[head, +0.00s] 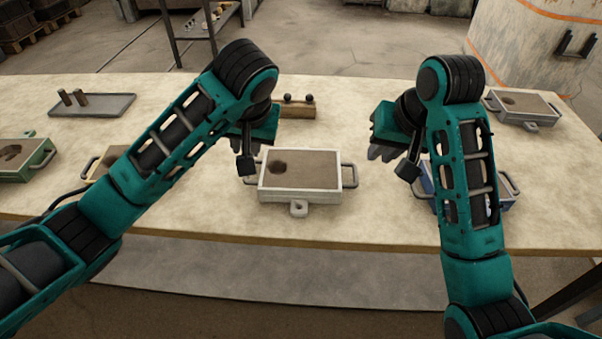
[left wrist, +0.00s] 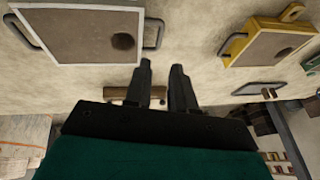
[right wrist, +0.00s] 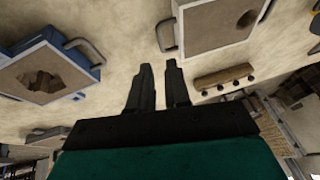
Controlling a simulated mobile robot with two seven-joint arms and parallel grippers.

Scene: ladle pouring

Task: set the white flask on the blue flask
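The white flask (head: 318,197) is a shallow pale box of brown sand with a round hole, a loop handle at each end. It lies flat at the table's front middle, and shows in the left wrist view (left wrist: 95,63) and right wrist view (right wrist: 178,32). The blue flask (head: 425,184) is largely hidden behind my right arm; the right wrist view shows it (right wrist: 86,60) with a ragged hollow in its sand. My right gripper (right wrist: 158,66) is open and empty, above the table between the two flasks. My left gripper (left wrist: 161,66) is open and empty, near the white flask's left end.
A wooden block with dark pegs (head: 297,108) stands behind the white flask. A grey tray (head: 95,105) lies back left. A green flask (head: 40,172) and a yellow flask (head: 92,168) lie left, another pale flask (head: 521,118) back right. Bare table separates white and blue flasks.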

